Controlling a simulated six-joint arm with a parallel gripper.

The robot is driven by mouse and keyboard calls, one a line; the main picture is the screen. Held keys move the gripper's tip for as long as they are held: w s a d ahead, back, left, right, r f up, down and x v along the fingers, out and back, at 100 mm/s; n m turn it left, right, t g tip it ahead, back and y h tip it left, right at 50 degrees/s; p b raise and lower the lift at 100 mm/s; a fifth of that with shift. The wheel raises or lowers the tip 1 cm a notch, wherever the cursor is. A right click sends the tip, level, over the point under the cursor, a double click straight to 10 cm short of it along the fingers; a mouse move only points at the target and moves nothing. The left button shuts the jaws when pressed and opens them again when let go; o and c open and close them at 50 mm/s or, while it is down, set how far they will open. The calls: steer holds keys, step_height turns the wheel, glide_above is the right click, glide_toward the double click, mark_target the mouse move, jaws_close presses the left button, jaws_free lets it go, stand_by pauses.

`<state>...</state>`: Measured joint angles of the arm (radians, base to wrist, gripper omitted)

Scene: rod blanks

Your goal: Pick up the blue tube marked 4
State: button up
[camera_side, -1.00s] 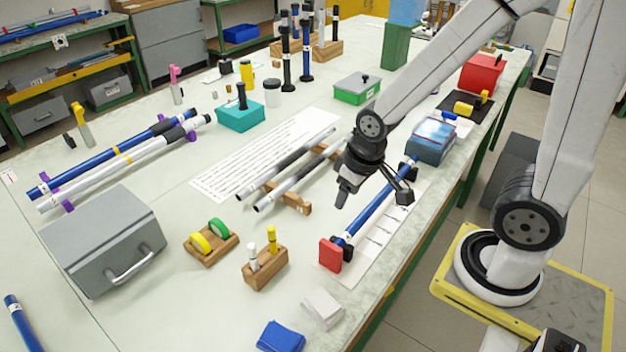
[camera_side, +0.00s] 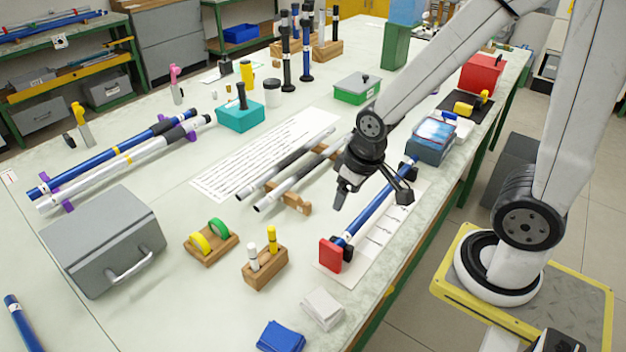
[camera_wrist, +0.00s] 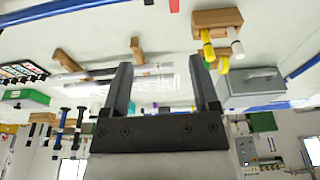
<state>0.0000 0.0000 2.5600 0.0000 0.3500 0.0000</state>
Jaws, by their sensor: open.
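Several blue tubes show in the side view, and I cannot read a 4 on any of them. One blue tube (camera_side: 372,213) lies at an angle at the right, its near end at a red-and-black holder. Another blue tube (camera_side: 100,163) lies on purple supports at the left. A third blue tube (camera_side: 20,325) is cut off at the lower left corner. My gripper (camera_side: 345,187) is above the table, close to the first tube and apart from it in the picture. In the wrist view its two fingers (camera_wrist: 160,66) are spread with nothing between them.
White-and-black tubes (camera_side: 285,185) rest on wooden supports beside my gripper. A grey box (camera_side: 100,240), a wooden block with two pegs (camera_side: 265,270) and a blue-grey box (camera_side: 430,142) stand around. The table's right edge runs beyond the first blue tube.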

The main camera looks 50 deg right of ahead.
steer(key=m+t, duration=0.7)
steer(key=t, duration=0.3)
glide_above(374, 211)
steer(key=w, duration=0.2)
steer(key=f, duration=1.2)
steer(key=shift+s+f, duration=0.15)
steer(key=shift+s, duration=0.05)
steer(key=s+f+m+t, duration=0.1)
steer(key=m, duration=0.2)
steer(key=s+m+t, duration=0.1)
steer(key=s+m, duration=0.1)
steer(key=m, duration=0.1)
steer(key=s+f+m+h, duration=0.1)
steer(key=s+m, duration=0.1)
steer(key=m, duration=0.1)
steer(key=shift+s+a+f+t, duration=0.1)
steer(key=shift+s+f+t, duration=0.05)
steer(key=shift+f+t, duration=0.25)
steer(key=m, duration=0.1)
steer(key=s+f+m, duration=0.1)
steer(key=shift+a+f+m, duration=0.15)
steer(key=shift+a+m, duration=0.05)
steer(key=shift+m, duration=0.2)
